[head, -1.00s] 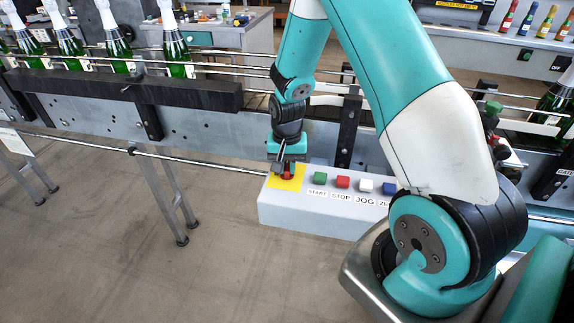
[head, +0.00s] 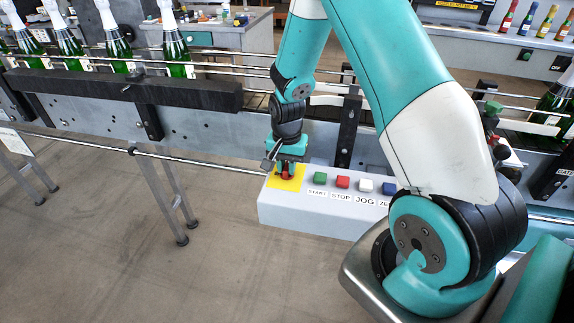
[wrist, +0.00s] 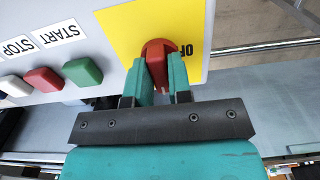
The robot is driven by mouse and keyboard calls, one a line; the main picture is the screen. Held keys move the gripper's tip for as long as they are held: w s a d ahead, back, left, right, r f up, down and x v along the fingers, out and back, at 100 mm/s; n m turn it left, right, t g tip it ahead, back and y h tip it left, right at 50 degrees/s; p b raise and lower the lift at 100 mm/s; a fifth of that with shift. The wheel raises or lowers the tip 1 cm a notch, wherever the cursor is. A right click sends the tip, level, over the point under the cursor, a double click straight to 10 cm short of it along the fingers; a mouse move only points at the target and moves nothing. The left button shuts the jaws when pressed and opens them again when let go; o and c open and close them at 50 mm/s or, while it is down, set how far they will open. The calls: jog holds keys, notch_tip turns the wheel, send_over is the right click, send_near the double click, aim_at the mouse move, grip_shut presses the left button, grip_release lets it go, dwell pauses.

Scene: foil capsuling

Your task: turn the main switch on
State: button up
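The main switch is a red rotary knob (wrist: 157,58) on a yellow plate (wrist: 122,25) at the left end of the pale control box. In the head view the knob (head: 286,174) shows just under my gripper. My gripper (wrist: 164,82) points down at the plate, one teal finger on each side of the knob's handle. The fingers appear to press on the handle, with no clear gap. Part of a dark label, reading like "OF", shows on the plate beside the knob. The rest of that label is hidden.
Green (head: 320,178), red (head: 343,182), white (head: 366,186) and blue (head: 389,188) buttons sit in a row right of the plate. The conveyor (head: 205,118) with bottles runs behind. Open floor lies in front at left.

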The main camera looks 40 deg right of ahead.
aim_at(287, 166)
jog(key=o, duration=0.3)
jog(key=shift+o, duration=0.2)
jog(key=shift+r, duration=0.15)
notch_tip(287, 166, up, 17)
jog(key=b, duration=0.1)
dwell(0.4)
jog(key=s+a+r+n+y, duration=0.2)
jog(key=s+a+r+n, duration=0.1)
jog(key=s+a+n, duration=0.6)
jog(key=s+a+r+n+y, duration=0.2)
jog(key=s+a+r+n, duration=0.2)
jog(key=s+a+n, duration=0.4)
jog(key=s+a, duration=0.5)
jog(key=shift+a+n, duration=0.35)
jog(key=shift+n, duration=0.05)
